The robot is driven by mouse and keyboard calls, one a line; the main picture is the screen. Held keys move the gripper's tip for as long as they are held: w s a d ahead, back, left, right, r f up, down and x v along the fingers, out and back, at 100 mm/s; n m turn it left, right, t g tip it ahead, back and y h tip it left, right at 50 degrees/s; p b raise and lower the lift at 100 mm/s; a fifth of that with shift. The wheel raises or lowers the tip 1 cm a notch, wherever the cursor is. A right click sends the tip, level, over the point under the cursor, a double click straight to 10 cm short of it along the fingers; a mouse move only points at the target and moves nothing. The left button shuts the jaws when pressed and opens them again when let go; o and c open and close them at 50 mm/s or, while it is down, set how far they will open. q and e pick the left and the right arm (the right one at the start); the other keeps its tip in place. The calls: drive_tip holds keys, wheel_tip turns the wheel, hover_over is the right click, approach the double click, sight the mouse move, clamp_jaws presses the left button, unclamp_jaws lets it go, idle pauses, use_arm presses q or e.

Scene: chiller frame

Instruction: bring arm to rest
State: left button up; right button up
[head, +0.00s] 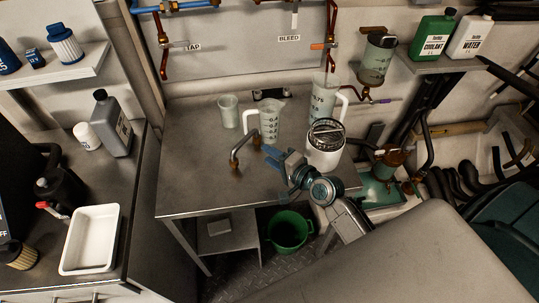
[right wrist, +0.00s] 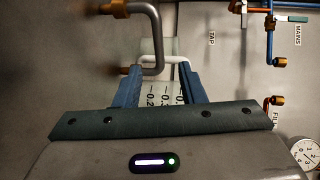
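My right gripper (head: 270,156) reaches over the steel bench from the lower right in the head view. Its two blue fingers stand apart and hold nothing. The right wrist view also shows the open gripper (right wrist: 160,78), with part of a clear measuring jug (right wrist: 160,95) visible between the fingers. In the head view that jug (head: 269,121) stands upright on the bench, behind the fingertips and apart from them as far as I can tell. My left gripper is not in view.
A clear cup (head: 228,111) stands at the bench's back. A green bucket (head: 289,232) is below. The bench's front left (head: 195,185) is clear.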

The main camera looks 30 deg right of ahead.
drive_tip(key=s+a+f+n+g, duration=0.1)
drive_tip(key=s+f+n+g, duration=0.15)
drive_tip(key=s+n, duration=0.2)
drive_tip(key=s+a+f+n+g, duration=0.1)
drive_tip(key=s+a+n+g, duration=0.1)
drive_tip(key=s+n+g, duration=0.3)
drive_tip(key=s+d+n+g+h, duration=0.2)
drive_tip(key=s+d+n+h, duration=0.1)
drive_tip(key=s, duration=0.5)
drive_tip(key=s+d+n+g+h, duration=0.2)
drive_tip(key=s+d+h, duration=0.15)
drive_tip(key=s, duration=0.55)
wheel_tip(320, 180, down, 30)
drive_tip(key=w+d+f+b, duration=0.1)
drive_tip(key=d, duration=0.2)
drive_tip(key=s+d+f+g+b, duration=0.1)
drive_tip(key=s+f+g, duration=0.1)
drive_tip(key=s+f, duration=1.6)
wheel_tip(320, 180, down, 3)
drive_tip(key=shift+f+b, duration=0.2)
drive_tip(key=shift+b, duration=0.15)
drive_tip(key=shift+m, duration=0.25)
